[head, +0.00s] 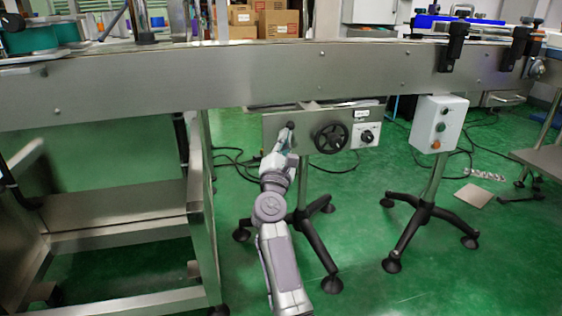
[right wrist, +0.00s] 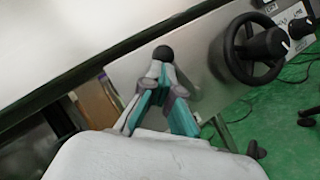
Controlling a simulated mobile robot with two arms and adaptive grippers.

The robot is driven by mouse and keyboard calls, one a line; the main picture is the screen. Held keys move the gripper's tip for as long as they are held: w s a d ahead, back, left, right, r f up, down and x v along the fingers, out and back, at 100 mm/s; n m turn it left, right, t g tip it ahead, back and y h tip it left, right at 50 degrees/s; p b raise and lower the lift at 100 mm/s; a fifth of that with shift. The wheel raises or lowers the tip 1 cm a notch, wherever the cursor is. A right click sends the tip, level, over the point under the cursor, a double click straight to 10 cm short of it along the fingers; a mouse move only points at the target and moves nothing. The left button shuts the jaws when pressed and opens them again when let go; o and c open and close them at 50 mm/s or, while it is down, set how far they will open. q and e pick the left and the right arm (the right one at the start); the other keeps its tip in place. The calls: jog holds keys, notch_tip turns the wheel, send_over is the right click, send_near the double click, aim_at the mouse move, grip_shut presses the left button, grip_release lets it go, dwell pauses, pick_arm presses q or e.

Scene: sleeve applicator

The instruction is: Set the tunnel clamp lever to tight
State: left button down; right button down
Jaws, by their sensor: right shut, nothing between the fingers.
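A metal panel (head: 272,122) hangs under the conveyor rail. A lever with a black ball knob (head: 290,125) is at its left part, and the knob also shows in the right wrist view (right wrist: 163,53). My right gripper (head: 284,138) reaches up to the lever from below. In the right wrist view its fingertips (right wrist: 161,74) come together just below the knob, with nothing seen held between them. I cannot tell whether they touch the lever. The gripper hides the lever's shaft and any markings around it. My left gripper is not in view.
A black handwheel (head: 331,138) and a small rotary knob (head: 368,136) sit right of the lever on the panel. A white control box (head: 438,124) stands farther right. The long metal conveyor rail (head: 220,80) runs above.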

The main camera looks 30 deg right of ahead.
jog(key=shift+d+r, duration=0.25)
jog(key=shift+s+d+r, duration=0.1)
jog(key=shift+d, duration=0.05)
dwell(0.6)
notch_tip(320, 180, up, 10)
dwell(0.6)
dwell(0.4)
